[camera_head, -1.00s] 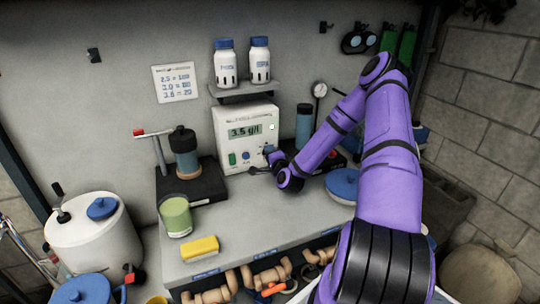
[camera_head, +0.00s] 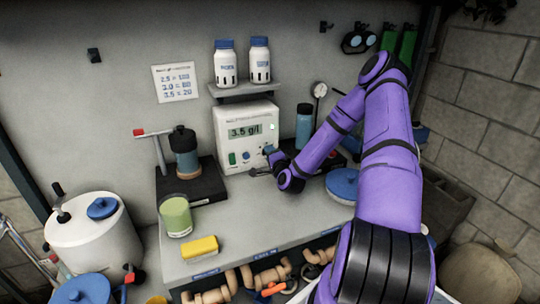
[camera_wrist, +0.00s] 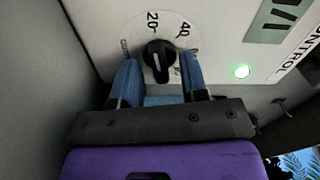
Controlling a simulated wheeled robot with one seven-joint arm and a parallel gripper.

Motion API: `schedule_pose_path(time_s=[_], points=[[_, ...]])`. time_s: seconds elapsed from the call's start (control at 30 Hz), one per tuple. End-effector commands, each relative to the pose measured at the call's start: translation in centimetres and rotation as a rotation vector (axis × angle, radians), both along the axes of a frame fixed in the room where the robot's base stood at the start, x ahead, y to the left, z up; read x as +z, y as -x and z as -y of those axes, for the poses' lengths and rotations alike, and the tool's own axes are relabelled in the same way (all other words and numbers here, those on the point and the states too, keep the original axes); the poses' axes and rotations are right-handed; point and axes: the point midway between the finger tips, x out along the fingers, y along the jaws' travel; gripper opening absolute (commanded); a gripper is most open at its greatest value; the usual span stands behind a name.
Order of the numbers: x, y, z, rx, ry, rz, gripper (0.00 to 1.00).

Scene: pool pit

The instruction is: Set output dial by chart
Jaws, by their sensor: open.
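The white control box (camera_head: 235,155) stands on the bench against the wall, and its display (camera_head: 244,131) reads 3.5 g/l. The chart (camera_head: 175,82) on the wall has three small lines, seemingly 2.5 = 100, 3.0 = 60 and 3.5 = 20. The black output dial (camera_wrist: 161,60) has a pale pointer line aimed roughly up, near the 20 mark; 40 is to its right. My gripper (camera_wrist: 160,74) is open, its blue fingers either side of the dial; I cannot tell whether they touch it. In the head view my gripper (camera_head: 270,158) is at the box's lower right and covers the dial.
A green light (camera_wrist: 241,71) glows on the box. Two white bottles (camera_head: 243,63) stand on a shelf above. A green cup (camera_head: 175,216) and a yellow block (camera_head: 199,248) are on the bench at left. A blue lid (camera_head: 343,184) lies right of my gripper.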

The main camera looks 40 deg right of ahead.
Motion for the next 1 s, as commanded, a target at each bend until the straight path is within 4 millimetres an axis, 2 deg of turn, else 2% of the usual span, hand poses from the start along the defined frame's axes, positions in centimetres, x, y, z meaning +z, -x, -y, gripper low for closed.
schedule_pose_path(time_s=[0.4,0.53,0.7,1.0], points=[[-0.1,6.9,-2.0,0.000,-0.002,-0.003,0.40],[-0.1,8.6,-2.5,0.001,-0.002,-0.004,0.40],[-0.1,9.7,-2.8,0.000,-0.001,-0.002,0.40],[0.0,9.9,-2.8,0.000,-0.001,-0.002,0.40]])
